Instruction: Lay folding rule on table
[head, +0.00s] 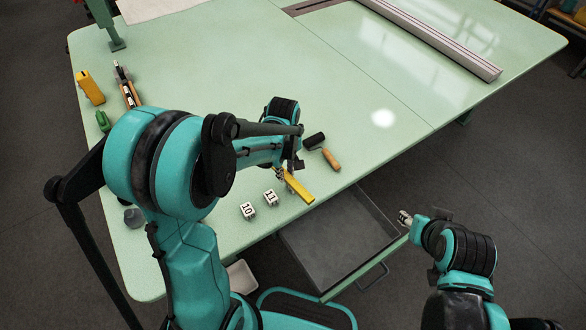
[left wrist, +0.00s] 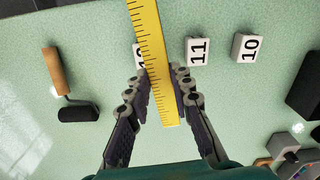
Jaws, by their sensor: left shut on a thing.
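The folding rule (head: 300,187) is a yellow bar with black marks, seen over the table's front edge area. In the left wrist view the rule (left wrist: 151,45) runs up between the fingers and out of the top of the picture. My left gripper (left wrist: 160,88) is shut on it; in the head view this gripper (head: 286,172) is partly hidden by its own wrist. I cannot tell whether the rule touches the table. The pale green table (head: 340,90) lies beneath. My right gripper (head: 408,218) is off the table's front edge; its finger opening is unclear.
White number blocks 10 (head: 248,211) and 11 (head: 271,197) stand near the rule; another (left wrist: 139,58) is partly hidden behind it. A roller with wooden handle (head: 330,157) lies right of it. An open grey drawer (head: 335,250) is below. The table's middle is clear.

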